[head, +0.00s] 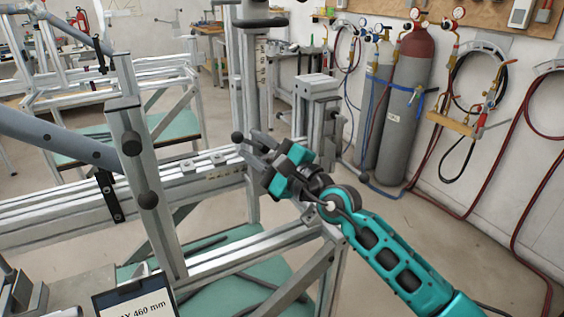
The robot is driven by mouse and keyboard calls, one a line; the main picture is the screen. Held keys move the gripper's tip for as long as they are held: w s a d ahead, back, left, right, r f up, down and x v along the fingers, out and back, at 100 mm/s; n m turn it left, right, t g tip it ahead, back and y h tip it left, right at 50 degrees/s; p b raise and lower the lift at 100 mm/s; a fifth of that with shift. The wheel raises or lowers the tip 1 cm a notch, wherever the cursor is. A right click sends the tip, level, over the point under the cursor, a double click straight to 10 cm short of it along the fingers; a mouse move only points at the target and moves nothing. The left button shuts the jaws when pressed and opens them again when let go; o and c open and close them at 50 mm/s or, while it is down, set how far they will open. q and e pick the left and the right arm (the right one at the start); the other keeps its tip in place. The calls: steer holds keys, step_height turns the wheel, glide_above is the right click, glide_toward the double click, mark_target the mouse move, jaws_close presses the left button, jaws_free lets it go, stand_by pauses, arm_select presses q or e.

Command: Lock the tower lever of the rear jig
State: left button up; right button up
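The aluminium jig has a tall upright tower (248,75) behind my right gripper. A dark ball knob (237,137), seemingly the end of the tower lever, shows at the tower's front, just left of my fingertips. The rest of the lever is hidden or merges with the dark fingers. My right gripper (252,150) reaches in from the lower right with its teal jaws spread apart. It is close to the knob; I cannot tell whether they touch. My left gripper is not in view.
A nearer post (135,180) with dark knobs stands left, with a grey tube (55,140) meeting it. A long rail (120,195) runs to the tower. A shorter block post (318,110) stands right of it. Gas cylinders (405,105) and hoses line the right wall; floor before them is clear.

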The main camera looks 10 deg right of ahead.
steer(key=v, duration=0.8)
steer(key=shift+b, duration=0.3)
steer(key=shift+c, duration=0.4)
